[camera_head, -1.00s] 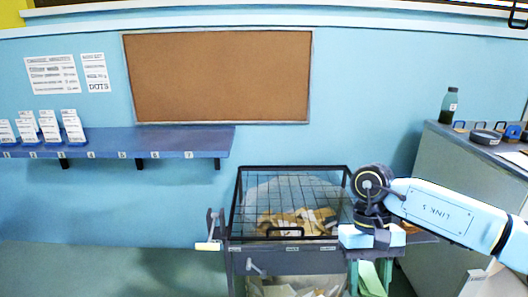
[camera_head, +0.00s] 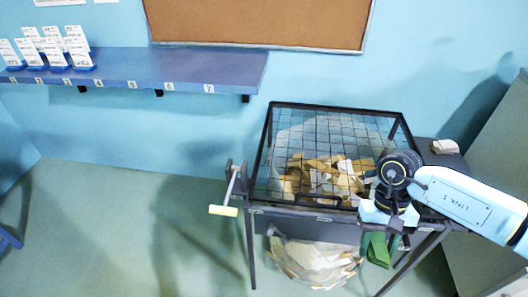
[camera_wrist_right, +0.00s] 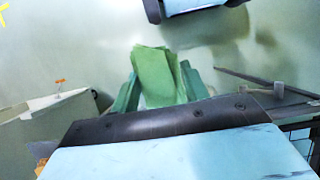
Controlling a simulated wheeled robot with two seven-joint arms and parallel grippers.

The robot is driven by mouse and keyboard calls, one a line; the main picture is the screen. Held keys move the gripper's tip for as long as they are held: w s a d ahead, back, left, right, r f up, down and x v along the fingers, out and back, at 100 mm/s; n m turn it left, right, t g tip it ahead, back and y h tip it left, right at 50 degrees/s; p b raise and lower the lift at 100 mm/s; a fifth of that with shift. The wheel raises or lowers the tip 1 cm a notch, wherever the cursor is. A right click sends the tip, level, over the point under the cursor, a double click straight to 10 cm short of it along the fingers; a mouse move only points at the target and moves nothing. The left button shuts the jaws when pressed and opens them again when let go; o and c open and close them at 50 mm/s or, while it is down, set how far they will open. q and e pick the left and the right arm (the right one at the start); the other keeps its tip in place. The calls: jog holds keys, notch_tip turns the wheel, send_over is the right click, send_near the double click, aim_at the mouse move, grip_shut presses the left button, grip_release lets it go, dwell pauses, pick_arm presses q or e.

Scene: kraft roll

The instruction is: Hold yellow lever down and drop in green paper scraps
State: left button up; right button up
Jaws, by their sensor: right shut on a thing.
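The yellow lever (camera_head: 223,211) is a pale yellow grip on a grey arm at the left side of a mesh-topped cage (camera_head: 323,201). No gripper touches it. My right gripper (camera_head: 378,249) points down by the cage's front right corner. It is shut on green paper scraps (camera_head: 376,246). In the right wrist view the green paper (camera_wrist_right: 160,75) stands between the two dark green fingers (camera_wrist_right: 157,92). Tan and white scraps (camera_head: 325,173) lie inside the cage under the mesh. My left gripper is not in view.
A rounded pile of pale scraps (camera_head: 315,262) shows beneath the cage. A dark side shelf (camera_head: 448,163) with a pale lump stands at its right. A numbered blue shelf (camera_head: 140,72) with cards is on the wall. The floor left of the cage is clear.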

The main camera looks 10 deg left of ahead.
jog(key=shift+s, duration=0.1)
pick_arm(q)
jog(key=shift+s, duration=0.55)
pick_arm(e)
jog(key=shift+d+r, duration=0.1)
jog(key=shift+r, duration=0.05)
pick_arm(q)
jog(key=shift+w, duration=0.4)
pick_arm(e)
jog(key=w+d+r, duration=0.3)
jog(key=w+r, duration=0.1)
jog(key=w, duration=0.2)
jog(key=shift+d+r, duration=0.15)
jog(key=shift+r, duration=0.25)
